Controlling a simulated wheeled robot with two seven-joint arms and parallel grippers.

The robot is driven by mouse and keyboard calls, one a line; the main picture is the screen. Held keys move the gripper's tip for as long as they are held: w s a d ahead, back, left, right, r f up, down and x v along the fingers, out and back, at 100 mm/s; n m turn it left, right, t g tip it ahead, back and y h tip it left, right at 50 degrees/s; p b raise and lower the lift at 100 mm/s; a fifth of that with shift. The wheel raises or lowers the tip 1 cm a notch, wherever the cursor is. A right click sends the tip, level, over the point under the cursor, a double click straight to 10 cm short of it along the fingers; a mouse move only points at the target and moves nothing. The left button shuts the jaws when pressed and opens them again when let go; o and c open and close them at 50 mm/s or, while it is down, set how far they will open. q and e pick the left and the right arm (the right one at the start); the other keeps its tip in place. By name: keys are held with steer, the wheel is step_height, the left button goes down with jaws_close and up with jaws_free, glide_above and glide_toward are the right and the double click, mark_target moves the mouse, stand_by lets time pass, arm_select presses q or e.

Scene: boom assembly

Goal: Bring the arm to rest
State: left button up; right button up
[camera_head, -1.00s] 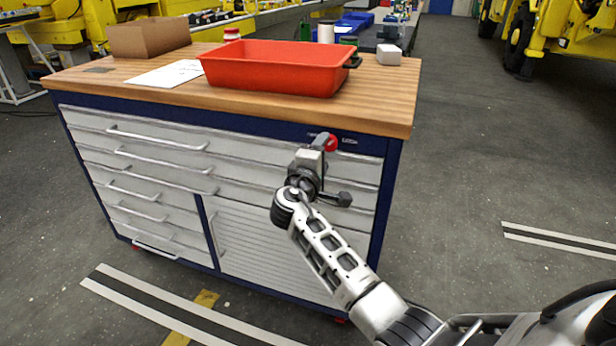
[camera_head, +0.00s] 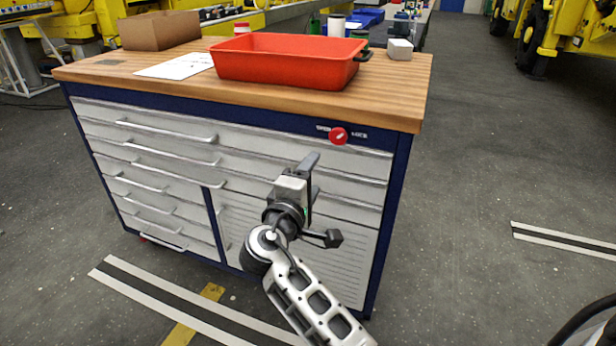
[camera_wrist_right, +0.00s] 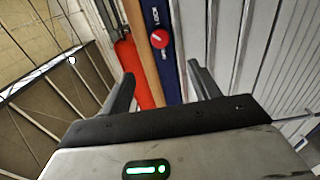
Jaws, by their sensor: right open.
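My right gripper (camera_head: 309,176) is in front of the drawer fronts of the tool cabinet (camera_head: 150,122), below and left of the red lock knob (camera_head: 338,136). Its jaws are open and empty. In the right wrist view the two fingers stand apart (camera_wrist_right: 161,76), with the red knob (camera_wrist_right: 159,38) beyond the gap between them. The knob sits on the blue strip under the worktop, between two small white labels. The gripper does not touch it. My left gripper is not in view.
The floor right of the cabinet is clear. Yellow machines stand behind.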

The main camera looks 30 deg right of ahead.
steer(key=s+a+f+y, duration=0.2)
steer(key=s+f+y, duration=0.2)
steer(key=f, duration=0.4)
steer(key=s+a+f+y, duration=0.3)
steer(key=f+y, duration=0.2)
steer(key=f, duration=0.3)
steer(key=s+a+f+m+y, duration=0.2)
steer(key=s+a+m+y, duration=0.1)
steer(key=s, duration=0.4)
steer(key=s+a+f+m+g+y, duration=0.1)
steer(key=s+a+f+m+y, duration=0.1)
steer(key=s, duration=0.6)
steer(key=a+m+y, duration=0.1)
steer(key=a+y, duration=0.1)
steer(key=y, duration=0.1)
steer(key=shift+s+a, duration=0.25)
steer(key=shift+a, duration=0.15)
steer(key=shift+f, duration=0.1)
